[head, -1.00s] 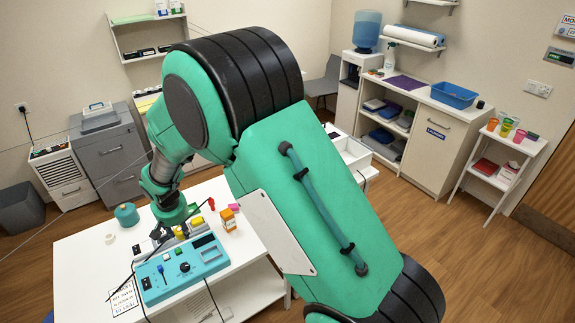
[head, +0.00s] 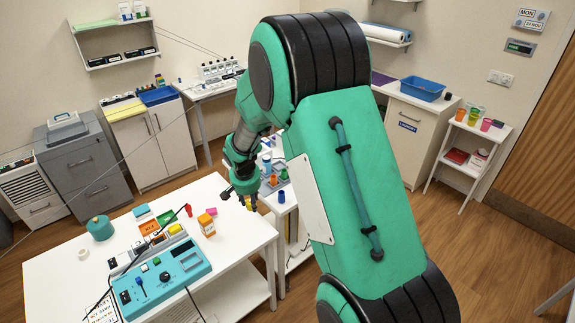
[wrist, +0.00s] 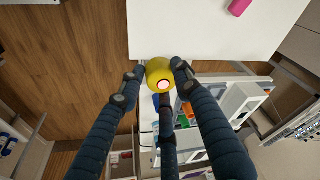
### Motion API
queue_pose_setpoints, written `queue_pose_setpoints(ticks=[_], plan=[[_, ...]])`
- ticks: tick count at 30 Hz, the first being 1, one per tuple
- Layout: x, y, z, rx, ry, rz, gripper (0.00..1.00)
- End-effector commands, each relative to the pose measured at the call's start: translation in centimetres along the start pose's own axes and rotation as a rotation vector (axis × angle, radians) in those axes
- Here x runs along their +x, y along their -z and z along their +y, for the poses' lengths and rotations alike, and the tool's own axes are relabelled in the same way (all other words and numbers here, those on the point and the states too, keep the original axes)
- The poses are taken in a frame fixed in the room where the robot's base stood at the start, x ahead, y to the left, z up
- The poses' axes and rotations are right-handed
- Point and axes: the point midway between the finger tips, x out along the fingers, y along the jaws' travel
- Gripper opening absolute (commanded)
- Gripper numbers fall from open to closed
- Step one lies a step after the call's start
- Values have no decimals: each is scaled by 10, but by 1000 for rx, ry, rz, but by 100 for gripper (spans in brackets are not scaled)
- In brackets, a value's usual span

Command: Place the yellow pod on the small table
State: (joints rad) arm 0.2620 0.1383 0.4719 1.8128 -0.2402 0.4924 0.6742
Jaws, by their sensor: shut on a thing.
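My gripper (wrist: 157,84) is shut on the yellow pod (wrist: 160,70), a rounded yellow piece with a pale round mark, held between the fingertips in the wrist view. In the head view my gripper (head: 246,196) hangs above the right edge of the white worktable (head: 232,250), and the pod shows only as a small yellow patch. A small white side table (head: 492,128) with coloured cups stands at the far right. Another white table with bottles is partly hidden behind my arm. I cannot tell which is the small table.
The worktable carries a blue control box (head: 160,277), an orange box (head: 206,224), a red piece (head: 188,210) and a teal round container (head: 100,228). A blue cup (head: 281,196) stands on the table behind. Wood floor is open on the right.

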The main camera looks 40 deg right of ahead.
Motion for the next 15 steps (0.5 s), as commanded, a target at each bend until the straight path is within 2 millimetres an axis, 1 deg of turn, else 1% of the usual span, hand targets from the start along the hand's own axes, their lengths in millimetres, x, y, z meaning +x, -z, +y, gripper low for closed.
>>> queue_pose_setpoints(ticks=[1,9,12,15], plan=[[2,6,19,33,-9,1,13],[6,25,107,198,-52,3,13],[8,28,136,252,-67,3,13],[8,30,160,297,-79,3,13]])
